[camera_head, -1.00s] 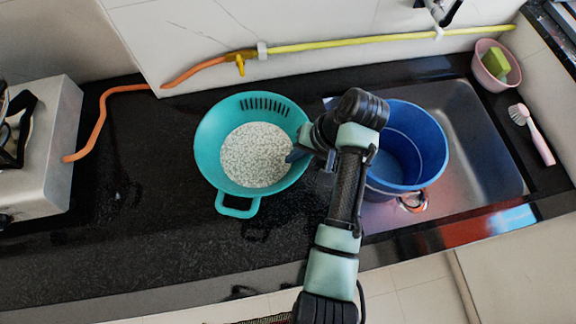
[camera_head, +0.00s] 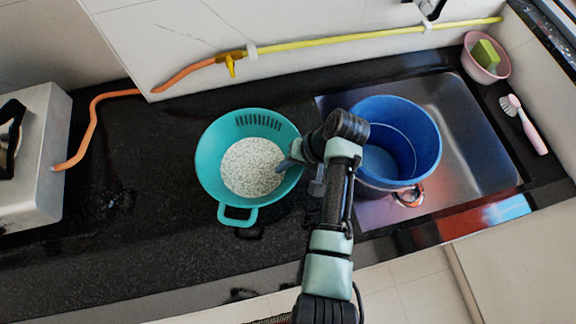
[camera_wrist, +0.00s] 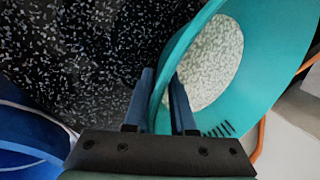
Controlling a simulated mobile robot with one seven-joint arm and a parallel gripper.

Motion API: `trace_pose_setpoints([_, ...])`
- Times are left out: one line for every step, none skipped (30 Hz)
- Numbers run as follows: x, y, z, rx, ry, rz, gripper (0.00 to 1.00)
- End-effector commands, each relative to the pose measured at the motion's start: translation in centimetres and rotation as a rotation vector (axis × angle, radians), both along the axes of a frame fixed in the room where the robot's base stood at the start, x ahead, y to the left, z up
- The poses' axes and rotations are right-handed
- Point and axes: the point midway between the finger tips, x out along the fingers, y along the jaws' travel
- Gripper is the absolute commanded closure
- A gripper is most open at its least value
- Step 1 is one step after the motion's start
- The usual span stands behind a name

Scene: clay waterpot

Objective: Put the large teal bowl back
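The large teal bowl (camera_head: 207,170) has slots along its far side and a loop handle at its near side. Pale speckled grains (camera_head: 252,167) cover its bottom. My gripper (camera_head: 290,160) is at the bowl's right rim, partly hidden by my arm. In the wrist view the bowl (camera_wrist: 262,75) fills the upper right, and the fingers of my gripper (camera_wrist: 162,105) are on either side of its wall, closed onto it. The bowl is upright over the black counter; whether it touches the counter is hard to tell.
A blue bucket (camera_head: 415,125) stands in the metal sink (camera_head: 470,130), right of my arm. A stove (camera_head: 45,160) is at the left. An orange hose (camera_head: 92,125) runs behind. A pink basin (camera_head: 470,65) and brush (camera_head: 530,128) are far right. Speckled black counter (camera_head: 140,170) is free left of the bowl.

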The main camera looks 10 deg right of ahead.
Motion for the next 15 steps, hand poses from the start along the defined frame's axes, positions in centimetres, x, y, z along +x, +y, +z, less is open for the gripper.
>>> trace_pose_setpoints([0.0, 0.0, 0.0, 0.000, 0.000, 0.000, 0.67])
trace_pose_setpoints([0.0, 0.0, 0.0, 0.000, 0.000, 0.000, 0.67])
trace_pose_setpoints([0.0, 0.0, 0.0, 0.000, 0.000, 0.000, 0.67])
trace_pose_setpoints([0.0, 0.0, 0.0, 0.000, 0.000, 0.000, 0.67])
trace_pose_setpoints([0.0, 0.0, 0.0, 0.000, 0.000, 0.000, 0.67])
trace_pose_setpoints([0.0, 0.0, 0.0, 0.000, 0.000, 0.000, 0.67])
trace_pose_setpoints([0.0, 0.0, 0.0, 0.000, 0.000, 0.000, 0.67])
trace_pose_setpoints([0.0, 0.0, 0.0, 0.000, 0.000, 0.000, 0.67])
trace_pose_setpoints([0.0, 0.0, 0.1, 0.000, 0.000, 0.000, 0.67])
trace_pose_setpoints([0.0, 0.0, 0.2, 0.000, 0.000, 0.000, 0.67])
trace_pose_setpoints([0.0, 0.0, 0.4, 0.000, -0.001, 0.000, 0.67])
trace_pose_setpoints([0.0, -0.1, 0.6, -0.001, -0.002, -0.001, 0.67])
trace_pose_setpoints([0.0, -0.2, 0.8, -0.001, -0.001, -0.002, 0.67])
trace_pose_setpoints([-0.1, -0.4, 1.2, -0.001, -0.002, -0.002, 0.67])
trace_pose_setpoints([-0.1, -0.7, 1.7, -0.001, -0.003, -0.003, 0.67])
